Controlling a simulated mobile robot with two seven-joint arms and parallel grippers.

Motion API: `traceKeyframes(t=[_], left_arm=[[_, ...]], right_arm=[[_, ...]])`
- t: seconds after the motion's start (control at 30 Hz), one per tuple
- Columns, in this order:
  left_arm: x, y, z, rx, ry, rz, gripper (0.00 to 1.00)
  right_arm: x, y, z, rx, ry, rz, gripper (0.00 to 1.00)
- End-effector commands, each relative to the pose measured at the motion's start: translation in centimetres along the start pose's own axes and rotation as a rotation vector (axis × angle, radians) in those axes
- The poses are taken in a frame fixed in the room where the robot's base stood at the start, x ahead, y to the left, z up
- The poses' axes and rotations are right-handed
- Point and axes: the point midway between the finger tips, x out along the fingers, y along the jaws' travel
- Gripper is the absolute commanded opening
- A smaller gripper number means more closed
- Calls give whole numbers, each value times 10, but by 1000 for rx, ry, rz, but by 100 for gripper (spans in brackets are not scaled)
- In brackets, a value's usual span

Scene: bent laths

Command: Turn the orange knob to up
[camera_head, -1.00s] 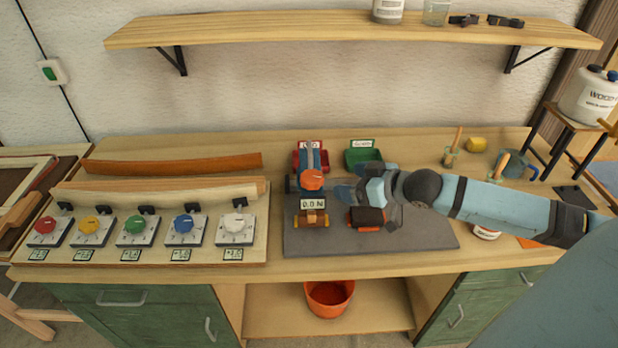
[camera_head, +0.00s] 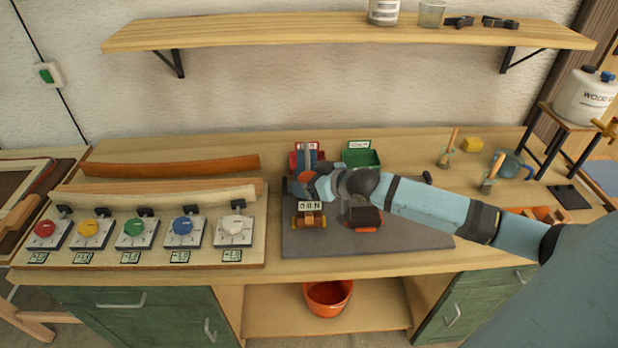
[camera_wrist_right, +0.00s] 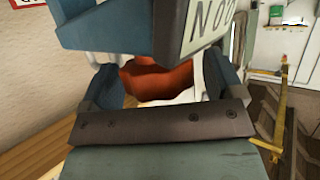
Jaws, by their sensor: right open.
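The orange knob (camera_head: 303,179) sits on the blue and grey test device at the middle of the bench, above its "0.0 N" display (camera_head: 309,206). My right gripper (camera_head: 313,187) is at the knob from the right and hides part of it. In the right wrist view the orange knob (camera_wrist_right: 158,80) shows between the two open fingers (camera_wrist_right: 165,88), with the display in front of it. I cannot tell whether the fingers touch it. The knob's pointing direction is hidden. My left gripper is not in view.
At the left stands a panel (camera_head: 150,265) with red, yellow, green, blue and white dials. A red bin (camera_head: 296,158) and a green bin (camera_head: 362,158) stand behind the device. The grey mat (camera_head: 420,242) is clear at its front right.

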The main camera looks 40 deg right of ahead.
Motion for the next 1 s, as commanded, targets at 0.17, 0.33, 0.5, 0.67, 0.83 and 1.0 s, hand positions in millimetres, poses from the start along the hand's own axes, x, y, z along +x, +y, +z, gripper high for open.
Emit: traceKeyframes(t=[0.17, 0.33, 0.5, 0.67, 0.83, 1.0], left_arm=[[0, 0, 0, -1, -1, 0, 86], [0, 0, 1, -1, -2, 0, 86], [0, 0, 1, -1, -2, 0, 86], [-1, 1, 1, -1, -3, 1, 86], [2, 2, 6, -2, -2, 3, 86], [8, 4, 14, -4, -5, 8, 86]], right_arm=[[0, 0, 0, 0, 0, 0, 86], [0, 0, 0, 0, 0, 0, 54], [0, 0, 0, 0, 0, -1, 38], [1, 0, -1, -20, 0, -37, 38], [2, 0, -1, -57, 3, -119, 38], [3, -4, -1, -78, 6, -179, 38]])
